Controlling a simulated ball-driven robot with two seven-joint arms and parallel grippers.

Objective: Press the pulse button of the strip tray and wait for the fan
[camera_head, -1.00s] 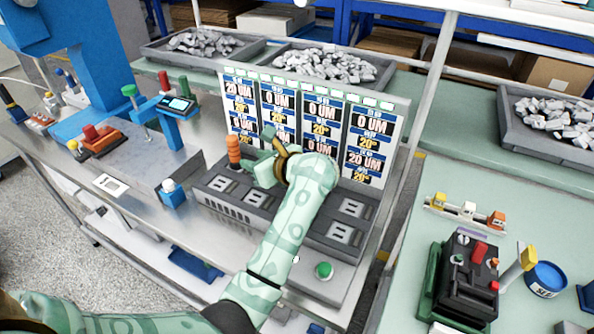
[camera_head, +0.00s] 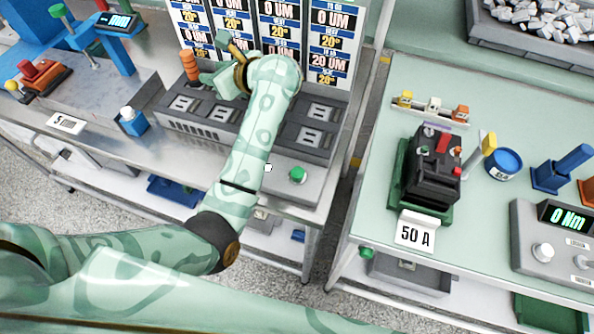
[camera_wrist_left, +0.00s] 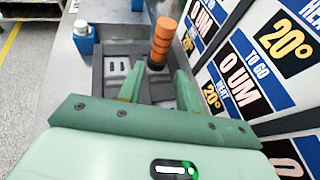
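The strip tray (camera_head: 205,135) is a grey box with slotted cells, in front of a display board reading 0 UM, 20 UM and 20°. A green button (camera_head: 297,174) sits on a grey plate at its right front corner. My left gripper (camera_head: 221,66) is over the tray's back part, beside an orange ribbed stack (camera_head: 189,65), and far from the green button. In the left wrist view its fingers (camera_wrist_left: 159,69) are apart with nothing between them; the orange stack (camera_wrist_left: 162,42) stands beyond the tips. No fan is recognisable. My right gripper is out of view.
A second bench on the right holds a black device (camera_head: 432,170) with a 50 A card (camera_head: 415,233), a blue round container (camera_head: 503,163) and a 0 Nm unit (camera_head: 553,245). A gap separates the benches. The display board (camera_head: 330,45) rises close behind the gripper.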

